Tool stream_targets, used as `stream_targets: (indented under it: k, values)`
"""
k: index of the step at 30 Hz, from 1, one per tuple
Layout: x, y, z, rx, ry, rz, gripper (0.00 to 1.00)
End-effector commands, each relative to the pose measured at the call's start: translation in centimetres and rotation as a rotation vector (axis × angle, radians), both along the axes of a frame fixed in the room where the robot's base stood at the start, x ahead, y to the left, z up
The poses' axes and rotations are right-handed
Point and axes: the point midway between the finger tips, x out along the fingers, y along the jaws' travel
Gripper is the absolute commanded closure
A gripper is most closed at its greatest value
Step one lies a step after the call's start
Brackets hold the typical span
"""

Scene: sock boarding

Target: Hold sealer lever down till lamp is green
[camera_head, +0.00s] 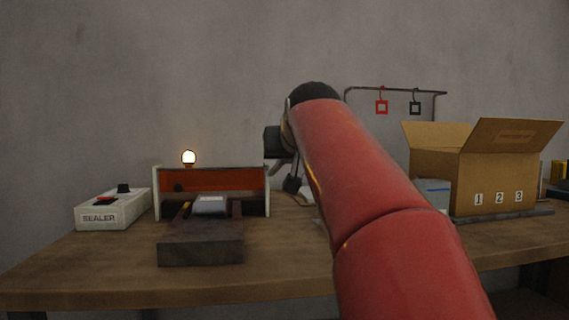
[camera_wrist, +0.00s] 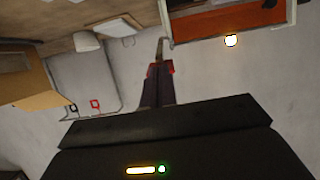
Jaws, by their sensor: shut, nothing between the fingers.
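The sealer has an orange-red body (camera_head: 210,186) between pale end plates, on the table left of my arm. Its lamp (camera_head: 189,157) stands on top and glows warm yellow-white, not green; it also glows in the wrist view (camera_wrist: 231,40). My gripper (camera_wrist: 160,70) is shut and empty, its fingers pointing toward the sealer's end. A thin grey bar (camera_wrist: 160,46), probably the lever, shows just beyond the fingertips; I cannot tell whether they touch.
A white control box (camera_head: 112,210) marked SEALER stands at left. A dark block (camera_head: 200,251) with a grey packet (camera_head: 210,205) is in front of the sealer. An open cardboard box (camera_head: 432,170) and a rack (camera_head: 395,89) with tags stand at right.

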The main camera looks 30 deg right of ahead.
Motion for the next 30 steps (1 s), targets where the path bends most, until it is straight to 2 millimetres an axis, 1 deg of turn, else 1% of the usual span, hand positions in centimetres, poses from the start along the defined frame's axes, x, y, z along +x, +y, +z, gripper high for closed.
stream_targets:
  k: [1, 3, 6, 9, 30]
  values:
    - [-1.0, 0.3, 0.3, 0.0, -0.003, 0.001, 1.0]
    - [-2.0, 0.6, 0.7, -0.002, -0.005, 0.001, 1.0]
    - [-3.0, 0.9, 0.9, -0.001, -0.003, 0.0, 1.0]
    - [-3.5, 1.0, 1.0, -0.001, -0.002, 0.0, 1.0]
    - [-3.7, 1.1, 1.1, -0.001, -0.004, 0.0, 1.0]
